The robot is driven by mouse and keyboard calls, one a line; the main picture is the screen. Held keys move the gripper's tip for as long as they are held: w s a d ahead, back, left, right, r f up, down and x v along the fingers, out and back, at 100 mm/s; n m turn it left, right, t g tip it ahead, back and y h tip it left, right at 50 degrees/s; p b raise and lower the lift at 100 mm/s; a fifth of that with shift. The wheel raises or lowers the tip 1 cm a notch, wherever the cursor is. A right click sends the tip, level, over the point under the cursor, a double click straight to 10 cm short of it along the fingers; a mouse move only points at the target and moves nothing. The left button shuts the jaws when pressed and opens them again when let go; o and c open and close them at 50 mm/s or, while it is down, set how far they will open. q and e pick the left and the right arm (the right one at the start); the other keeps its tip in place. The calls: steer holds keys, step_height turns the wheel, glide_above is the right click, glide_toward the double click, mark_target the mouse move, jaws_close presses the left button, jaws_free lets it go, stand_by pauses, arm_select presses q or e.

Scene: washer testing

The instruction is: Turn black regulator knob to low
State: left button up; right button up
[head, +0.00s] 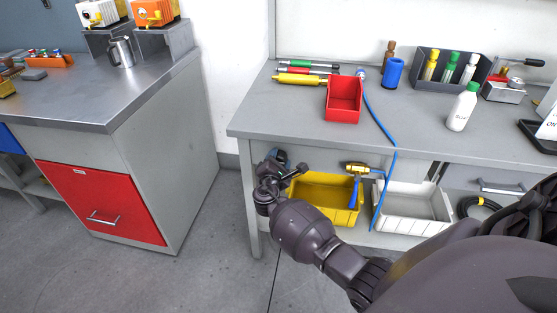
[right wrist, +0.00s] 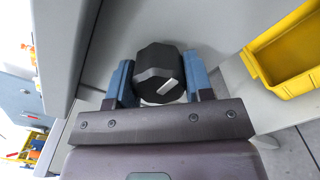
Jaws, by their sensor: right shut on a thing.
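The black regulator knob (right wrist: 153,64) shows in the right wrist view, faceted, with a white pointer mark slanting from lower left to upper right. My right gripper (right wrist: 159,72) has one blue finger on each side of the knob and is shut on it. In the head view my right gripper (head: 280,158) is at the left end of the bench, below its top; the knob is hidden there. I cannot read any low marking around the knob. My left gripper is not in view.
A yellow bin (head: 325,207) and a white bin (head: 412,213) sit under the bench top (head: 290,120), close to my right forearm. A blue hose (head: 379,122) hangs over the front edge. A red bin (head: 344,113) stands on top. A red-drawered cabinet (head: 100,203) is at left.

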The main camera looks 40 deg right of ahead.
steer(key=o, duration=0.9)
steer(key=p+v, duration=0.1)
steer(key=v, duration=1)
steer(key=shift+p, duration=0.3)
steer(key=shift+w+d, duration=0.1)
